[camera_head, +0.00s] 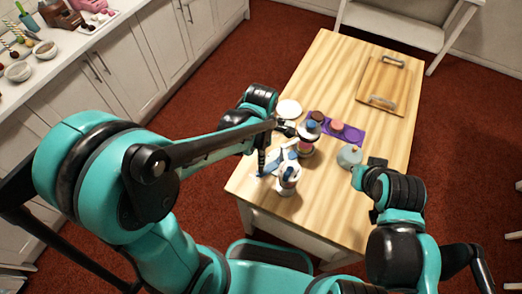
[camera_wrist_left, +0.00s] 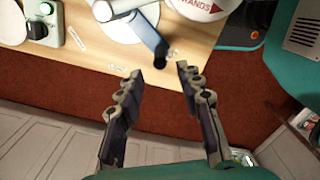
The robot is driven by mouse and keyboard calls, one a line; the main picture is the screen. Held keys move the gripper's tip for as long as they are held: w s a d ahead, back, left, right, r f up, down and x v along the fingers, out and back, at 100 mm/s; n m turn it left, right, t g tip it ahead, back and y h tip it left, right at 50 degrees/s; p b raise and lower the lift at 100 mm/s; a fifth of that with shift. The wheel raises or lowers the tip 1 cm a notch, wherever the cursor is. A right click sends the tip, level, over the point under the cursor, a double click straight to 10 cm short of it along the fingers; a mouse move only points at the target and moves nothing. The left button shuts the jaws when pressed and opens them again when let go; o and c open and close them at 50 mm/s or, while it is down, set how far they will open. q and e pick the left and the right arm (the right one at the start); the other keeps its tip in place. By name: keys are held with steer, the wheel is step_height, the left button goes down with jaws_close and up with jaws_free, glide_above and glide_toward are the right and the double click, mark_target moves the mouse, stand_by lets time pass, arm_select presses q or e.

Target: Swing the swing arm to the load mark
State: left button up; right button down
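The swing arm (camera_head: 285,166) is a white and blue piece on a white stand near the table's left front. In the left wrist view its white bar with a blue, dark-tipped end (camera_wrist_left: 148,38) reaches over a white disc (camera_wrist_left: 118,30) toward the table edge. My left gripper (camera_wrist_left: 160,76) is open and empty, its fingertips just beyond the swing arm's blue end and apart from it. It hangs near the table's left edge in the head view (camera_head: 262,158). Small pale labels (camera_wrist_left: 77,39) lie on the table; their writing is unreadable. My right gripper (camera_head: 376,164) is over the table's right side; its fingers are unclear.
A purple tray (camera_head: 357,135) with small round cakes, a white plate (camera_head: 288,108), a grey pot-like item (camera_head: 349,157) and a handled wooden board (camera_head: 382,85) share the table. The table's far left is clear.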

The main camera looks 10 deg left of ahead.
arm_select(q)
step_height(320, 180, down, 7)
steer(key=b, duration=0.4)
steer(key=shift+r+b, duration=0.15)
steer(key=shift+b, duration=0.25)
steer(key=shift+r, duration=0.15)
jaws_close()
steer(key=shift+w, duration=0.1)
steer(key=shift+w+a, duration=0.8)
steer(key=shift+w, duration=0.35)
